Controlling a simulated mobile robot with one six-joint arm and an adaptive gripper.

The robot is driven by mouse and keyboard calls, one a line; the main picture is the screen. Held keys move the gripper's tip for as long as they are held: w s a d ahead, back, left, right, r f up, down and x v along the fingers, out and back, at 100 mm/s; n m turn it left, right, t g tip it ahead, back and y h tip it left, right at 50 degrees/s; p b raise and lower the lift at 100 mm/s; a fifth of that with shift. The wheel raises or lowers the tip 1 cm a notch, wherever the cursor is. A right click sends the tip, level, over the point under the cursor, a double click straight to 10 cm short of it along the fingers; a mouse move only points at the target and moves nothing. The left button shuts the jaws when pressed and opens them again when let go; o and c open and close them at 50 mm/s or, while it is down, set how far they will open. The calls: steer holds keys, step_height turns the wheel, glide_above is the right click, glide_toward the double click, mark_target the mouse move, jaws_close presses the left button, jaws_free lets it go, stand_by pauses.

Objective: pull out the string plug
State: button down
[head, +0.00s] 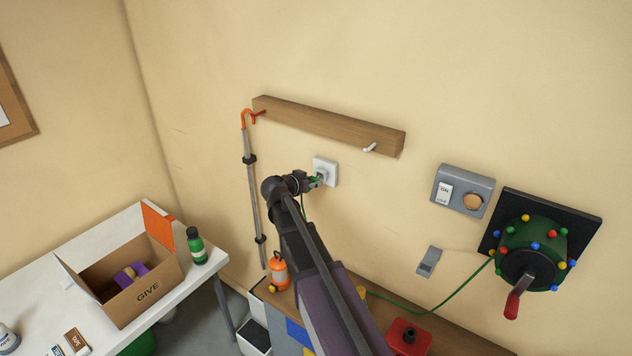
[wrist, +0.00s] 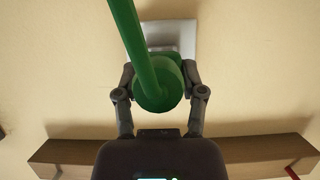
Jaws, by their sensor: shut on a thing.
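The string plug (wrist: 158,88) is a green round plug with a thick green cord running out of it, seen large in the wrist view. It sits in front of the white wall socket (head: 325,170), which also shows behind it in the wrist view (wrist: 172,35). My gripper (head: 314,181) is at the socket, with its fingers closed on both sides of the plug in the wrist view (wrist: 158,92). I cannot tell whether the plug's pins are still in the socket. In the head view the plug is small and mostly hidden by my gripper.
A wooden rail (head: 330,126) with hooks is on the wall above the socket. A grey pole with an orange hook (head: 251,180) hangs left. A green drum with coloured bulbs (head: 530,250) is at right, its green cord (head: 430,307) trailing left. A cardboard box (head: 128,290) stands on the white table.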

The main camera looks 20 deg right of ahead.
steer(key=s+a, duration=0.4)
steer(key=a, duration=0.2)
steer(key=shift+f, duration=0.15)
stand_by(1.4)
steer(key=shift+s+a, duration=0.1)
